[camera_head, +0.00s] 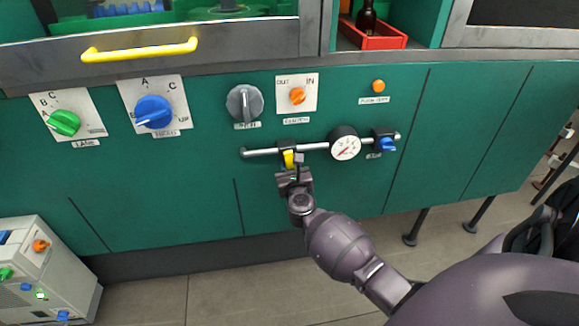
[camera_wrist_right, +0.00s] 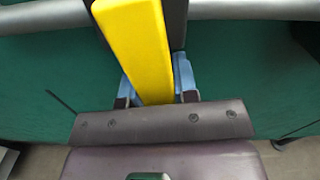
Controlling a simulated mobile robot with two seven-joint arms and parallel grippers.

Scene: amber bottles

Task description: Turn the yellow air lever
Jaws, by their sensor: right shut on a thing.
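The yellow air lever (camera_head: 289,159) hangs below a horizontal grey pipe (camera_head: 262,152) on the green machine front, left of the round pressure gauge (camera_head: 345,144). In the right wrist view the lever (camera_wrist_right: 137,45) is large and runs down between the two fingers. My right gripper (camera_head: 293,172) is at the lever from below, and it also shows in the right wrist view (camera_wrist_right: 157,90). It is shut on the lever, with one finger on each side. The lever's lower end is hidden by the gripper. My left gripper is not in view.
A blue valve knob (camera_head: 387,144) sits at the pipe's right end. Above are an orange knob (camera_head: 298,96), a grey knob (camera_head: 244,103), a blue knob (camera_head: 154,112) and a green knob (camera_head: 64,123). A red tray (camera_head: 383,42) holds a dark bottle. The panel below the pipe is clear.

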